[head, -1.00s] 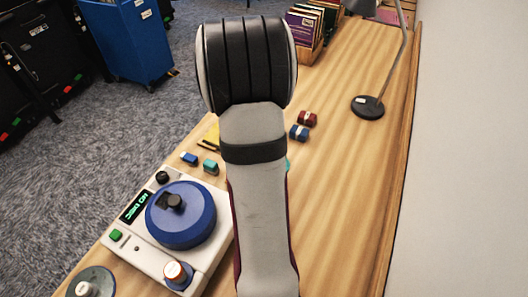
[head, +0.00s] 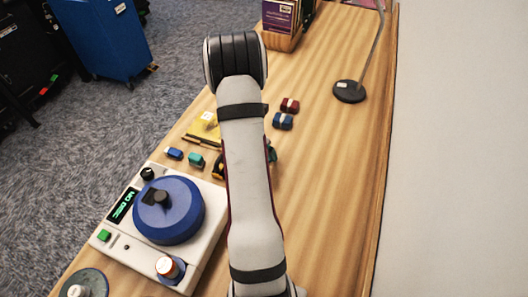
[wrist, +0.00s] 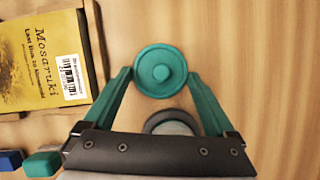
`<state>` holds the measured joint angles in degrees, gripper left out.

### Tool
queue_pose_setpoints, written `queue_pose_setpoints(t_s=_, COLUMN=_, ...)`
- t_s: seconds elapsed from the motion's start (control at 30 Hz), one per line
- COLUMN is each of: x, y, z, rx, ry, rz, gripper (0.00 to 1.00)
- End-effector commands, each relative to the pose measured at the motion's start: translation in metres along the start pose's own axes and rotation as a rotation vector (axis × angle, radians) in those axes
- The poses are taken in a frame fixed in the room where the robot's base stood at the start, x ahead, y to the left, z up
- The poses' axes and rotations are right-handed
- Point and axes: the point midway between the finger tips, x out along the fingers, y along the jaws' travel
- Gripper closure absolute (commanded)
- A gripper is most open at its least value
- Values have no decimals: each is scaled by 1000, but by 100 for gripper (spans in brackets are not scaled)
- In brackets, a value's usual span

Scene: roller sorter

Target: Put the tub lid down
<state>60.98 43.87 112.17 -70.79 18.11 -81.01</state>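The tub lid, a round teal disc with a small raised knob (wrist: 160,73), shows in the wrist view between my gripper's fingertips (wrist: 161,78). The two teal fingers touch its rim on the left and right, so my gripper looks shut on it. The lid's height above the wood is hard to judge. A grey round thing with a dark rim (wrist: 170,124) lies behind the lid toward my palm, partly hidden; I cannot tell if it is the tub. In the head view my arm hides the lid and most of my gripper.
A yellow book (wrist: 45,60) lies left of the lid, with blue (head: 173,153) and teal (head: 196,160) blocks nearby. Red (head: 290,104) and dark blue (head: 283,121) blocks lie right. A white machine (head: 133,249) with a blue disc stands front left. A lamp base (head: 349,92) is farther back.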

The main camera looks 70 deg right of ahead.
Motion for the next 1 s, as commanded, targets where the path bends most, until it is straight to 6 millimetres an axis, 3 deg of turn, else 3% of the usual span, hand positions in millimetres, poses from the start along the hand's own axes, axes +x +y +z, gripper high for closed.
queue_pose_setpoints(t_s=0.03, x=0, y=0, z=0, rx=0, ry=0, rz=0, gripper=36)
queue_pose_setpoints(t_s=0.23, x=0, y=0, z=0, rx=0, ry=0, rz=0, gripper=70)
queue_pose_setpoints(t_s=0.5, x=-6, y=0, z=3, rx=1, ry=-2, rz=-1, gripper=70)
queue_pose_setpoints(t_s=0.73, x=-41, y=1, z=17, rx=3, ry=-4, rz=3, gripper=70)
queue_pose_setpoints(t_s=1.0, x=-73, y=-64, z=34, rx=7, ry=-4, rz=0, gripper=70)
